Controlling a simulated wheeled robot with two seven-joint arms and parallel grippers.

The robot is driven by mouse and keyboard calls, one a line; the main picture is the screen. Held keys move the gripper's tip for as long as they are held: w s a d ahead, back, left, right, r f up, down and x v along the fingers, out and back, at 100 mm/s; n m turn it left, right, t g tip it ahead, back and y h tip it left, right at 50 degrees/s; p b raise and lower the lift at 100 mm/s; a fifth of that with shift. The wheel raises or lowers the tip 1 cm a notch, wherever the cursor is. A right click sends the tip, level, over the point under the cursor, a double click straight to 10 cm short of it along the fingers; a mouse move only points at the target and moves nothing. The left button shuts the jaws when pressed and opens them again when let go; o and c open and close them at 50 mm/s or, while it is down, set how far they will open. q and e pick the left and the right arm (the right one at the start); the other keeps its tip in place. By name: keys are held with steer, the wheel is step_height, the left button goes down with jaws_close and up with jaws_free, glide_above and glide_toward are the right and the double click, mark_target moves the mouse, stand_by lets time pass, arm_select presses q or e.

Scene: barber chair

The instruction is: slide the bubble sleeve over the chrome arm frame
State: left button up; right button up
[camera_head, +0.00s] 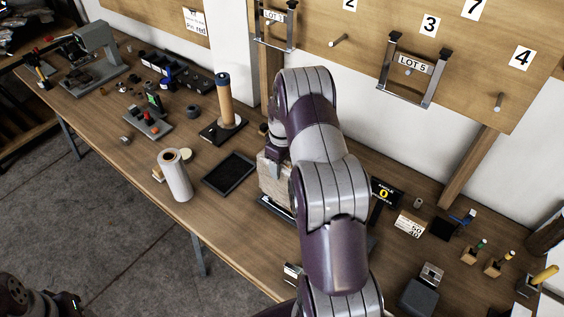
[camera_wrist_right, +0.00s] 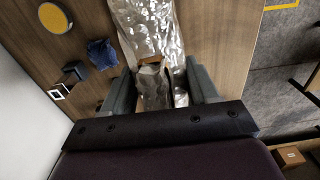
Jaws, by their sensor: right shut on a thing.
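The bubble sleeve is a crinkled, shiny, see-through piece (camera_wrist_right: 150,28) in the right wrist view, running away from my right gripper (camera_wrist_right: 160,92). The gripper is shut on the near end of it, with crumpled film between the fingers. In the head view the sleeve (camera_head: 268,178) shows pale beside my right gripper (camera_head: 274,170), low over the bench and partly hidden by my arm. Chrome arm frames hang on the wall board, one with a LOT 5 tag (camera_head: 432,90) and one tagged LOT 1 (camera_head: 290,36). I cannot tell whether a frame is inside the sleeve. My left gripper's fingers do not show.
A white film roll (camera_head: 175,176) and a dark square mat (camera_head: 230,173) are left of my right gripper. An orange-brown roll on a post (camera_head: 225,102) stands behind them. A black-and-yellow sign (camera_head: 384,193), a grey block (camera_head: 418,297) and small tools are at the right.

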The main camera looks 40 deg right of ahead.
steer(key=shift+f+b, duration=1.65)
steer(key=shift+f, duration=1.15)
steer(key=o, duration=1.4)
